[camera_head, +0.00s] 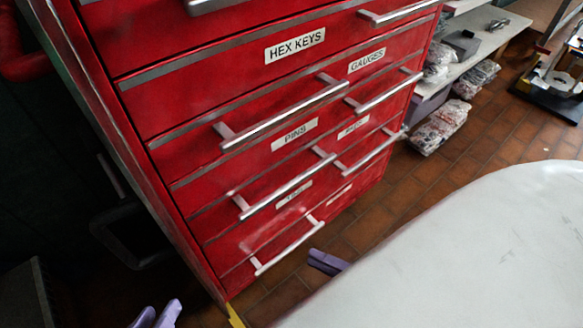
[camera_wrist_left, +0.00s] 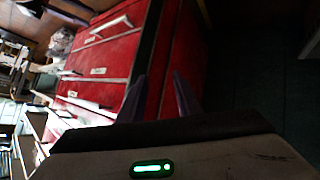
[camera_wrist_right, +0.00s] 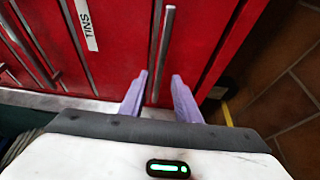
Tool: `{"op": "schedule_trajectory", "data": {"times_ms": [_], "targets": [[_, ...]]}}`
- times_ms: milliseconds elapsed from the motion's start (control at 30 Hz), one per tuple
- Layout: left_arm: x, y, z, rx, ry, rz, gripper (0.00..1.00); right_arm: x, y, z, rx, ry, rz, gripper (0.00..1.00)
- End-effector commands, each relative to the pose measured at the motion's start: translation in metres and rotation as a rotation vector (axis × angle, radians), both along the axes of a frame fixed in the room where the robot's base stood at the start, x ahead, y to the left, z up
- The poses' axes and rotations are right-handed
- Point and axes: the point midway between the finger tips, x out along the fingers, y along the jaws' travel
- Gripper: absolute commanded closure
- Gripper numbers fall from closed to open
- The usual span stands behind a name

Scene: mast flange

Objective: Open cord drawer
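A red drawer cabinet (camera_head: 190,130) with long metal handles fills the left and middle of the head view. I can read HEX KEYS, GAUGES and PINS; lower labels are blurred, and I cannot make out a cord label. The lowest left handle (camera_head: 288,246) shows no readable label there. My right gripper (camera_head: 325,262) shows as purple fingers just right of that handle. In the right wrist view its fingers (camera_wrist_right: 159,95) are apart, with a handle (camera_wrist_right: 163,50) ahead in line with the gap. My left gripper (camera_head: 155,315) is open and empty at the bottom left, away from the handles.
A large pale rounded surface (camera_head: 480,260) covers the lower right. Brick-pattern floor (camera_head: 440,160) lies between it and the cabinet. A shelf (camera_head: 485,40) with wrapped items (camera_head: 440,125) stands at the back right.

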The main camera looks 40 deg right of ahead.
Motion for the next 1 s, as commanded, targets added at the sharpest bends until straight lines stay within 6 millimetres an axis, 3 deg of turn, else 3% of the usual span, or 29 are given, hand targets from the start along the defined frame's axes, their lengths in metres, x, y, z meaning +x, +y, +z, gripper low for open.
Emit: {"op": "schedule_trajectory", "data": {"times_ms": [200, 400, 833, 1000], "targets": [[0.0, -0.001, 0.001, -0.011, -0.008, 0.0, 0.69, 0.039, 0.02, 0.001, 0.003, -0.003, 0.0, 0.7], [0.001, -0.003, 0.004, -0.023, -0.016, 0.0, 0.69, 0.064, 0.033, 0.0, 0.003, 0.0, -0.001, 0.7], [0.001, -0.003, 0.007, -0.029, -0.021, 0.0, 0.69, 0.073, 0.038, 0.001, 0.004, 0.002, -0.001, 0.7], [0.001, -0.003, 0.007, -0.029, -0.021, 0.001, 0.69, 0.073, 0.038, 0.001, 0.004, 0.002, -0.001, 0.99]]}}
